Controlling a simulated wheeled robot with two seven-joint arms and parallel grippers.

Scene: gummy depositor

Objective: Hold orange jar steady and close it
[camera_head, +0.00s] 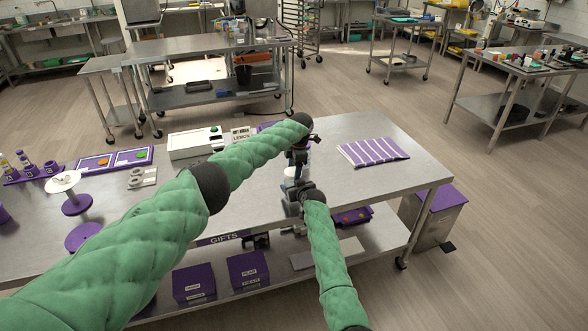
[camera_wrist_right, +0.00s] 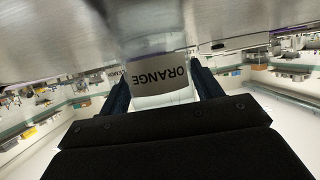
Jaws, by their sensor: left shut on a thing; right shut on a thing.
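The orange jar (camera_wrist_right: 157,73) shows in the right wrist view, clear with a white label that reads ORANGE upside down. It stands on the steel table. In the head view the jar (camera_head: 290,172) is small and partly hidden by my grippers. My right gripper (camera_wrist_right: 160,91) is shut on the jar's body, one finger on each side of the label. My left gripper (camera_head: 297,160) points down from above, shut at the top of the jar on the lid. The lid is mostly hidden by that gripper, so its seating cannot be told.
A purple striped cloth (camera_head: 373,151) lies right of the jar. A white machine (camera_head: 194,142) and a LEMON label stand behind my left arm. A purple tray (camera_head: 115,159) with coloured pieces and a purple stand (camera_head: 77,204) are at left. The table's front edge is close to the jar.

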